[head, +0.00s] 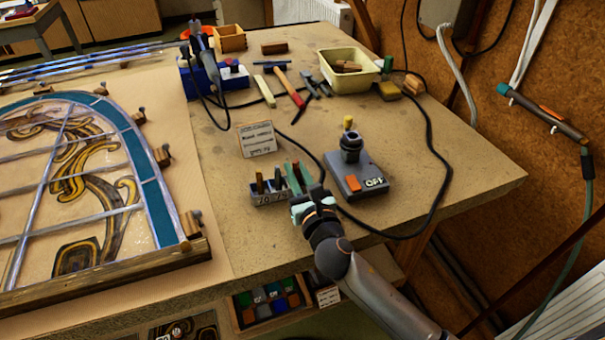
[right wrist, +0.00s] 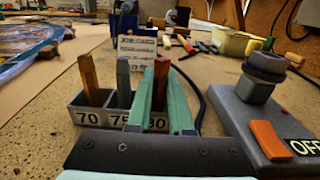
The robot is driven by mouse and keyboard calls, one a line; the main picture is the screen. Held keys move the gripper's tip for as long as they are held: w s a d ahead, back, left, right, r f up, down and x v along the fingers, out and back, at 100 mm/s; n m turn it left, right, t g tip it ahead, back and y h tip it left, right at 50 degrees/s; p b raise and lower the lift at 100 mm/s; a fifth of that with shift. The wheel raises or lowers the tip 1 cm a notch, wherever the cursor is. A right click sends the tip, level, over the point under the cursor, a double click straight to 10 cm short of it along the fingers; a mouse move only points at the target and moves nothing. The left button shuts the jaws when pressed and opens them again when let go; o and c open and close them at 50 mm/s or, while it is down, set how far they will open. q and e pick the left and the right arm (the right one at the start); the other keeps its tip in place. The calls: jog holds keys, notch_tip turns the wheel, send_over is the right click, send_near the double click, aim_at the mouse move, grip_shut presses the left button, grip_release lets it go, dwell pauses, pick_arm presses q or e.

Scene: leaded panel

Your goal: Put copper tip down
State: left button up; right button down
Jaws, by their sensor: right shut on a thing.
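A grey tip holder (head: 268,199) marked 70, 75 and 80 stands near the table's front edge. In the right wrist view, a brownish tip (right wrist: 88,75) stands in the 70 slot and a grey tip (right wrist: 123,82) in the 75 slot. My right gripper (head: 299,179) is shut on the reddish copper tip (right wrist: 160,82), its green fingers on either side. The copper tip is upright at the 80 slot; its lower end is hidden, so I cannot tell whether it touches the slot floor. My left gripper is not in view.
A grey switch box (head: 360,178) marked OFF, with an orange switch, stands close right of my gripper. A small sign (head: 257,139) stands behind the holder. A black cable crosses the table. The leaded panel (head: 80,180) lies left; bare table is between.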

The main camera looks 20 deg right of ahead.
jog(key=shift+f, duration=0.1)
jog(key=shift+a, duration=0.1)
jog(key=shift+f, duration=0.1)
jog(key=c, duration=1.1)
grip_release()
